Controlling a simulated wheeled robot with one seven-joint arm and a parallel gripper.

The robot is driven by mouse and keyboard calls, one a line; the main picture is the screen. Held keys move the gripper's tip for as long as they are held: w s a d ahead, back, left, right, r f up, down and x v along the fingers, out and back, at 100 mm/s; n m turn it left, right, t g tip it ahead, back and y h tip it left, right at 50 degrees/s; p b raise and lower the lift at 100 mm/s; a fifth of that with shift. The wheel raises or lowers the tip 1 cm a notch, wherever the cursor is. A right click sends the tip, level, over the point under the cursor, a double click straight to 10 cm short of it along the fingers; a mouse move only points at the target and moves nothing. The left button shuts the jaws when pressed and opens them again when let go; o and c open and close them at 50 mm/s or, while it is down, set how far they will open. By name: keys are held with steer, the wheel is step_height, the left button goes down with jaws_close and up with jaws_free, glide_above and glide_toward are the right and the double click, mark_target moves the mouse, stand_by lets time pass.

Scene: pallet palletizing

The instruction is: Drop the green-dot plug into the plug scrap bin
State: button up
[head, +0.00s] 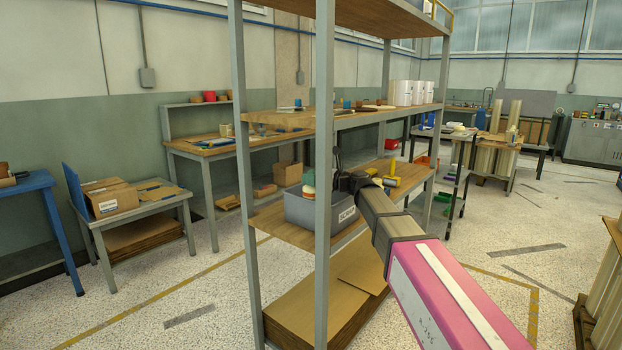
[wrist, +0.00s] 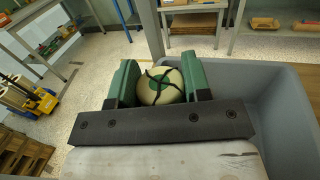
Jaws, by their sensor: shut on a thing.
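The bin (wrist: 288,112) also fills the right of the wrist view. The plug overlaps the bin's left part there; its exact height over the rim cannot be told. My gripper hides part of the bin.
The grey rack's front post (head: 323,130) stands close to the bin, with a shelf above (head: 350,118). Yellow tools (head: 391,176) lie right of the bin on the same shelf. Flat cardboard (head: 335,295) lies on the bottom shelf.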

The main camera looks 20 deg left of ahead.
steer(key=shift+f, duration=0.6)
steer(key=o, duration=1)
steer(key=shift+r, duration=0.15)
steer(key=shift+r, duration=0.25)
steer(key=shift+d+r, duration=0.25)
steer(key=shift+r, duration=0.05)
steer(key=s+d, duration=0.1)
steer(key=d, duration=1)
steer(key=shift+s+d, duration=0.2)
steer(key=shift+s, duration=0.1)
steer(key=shift+d+f, duration=0.1)
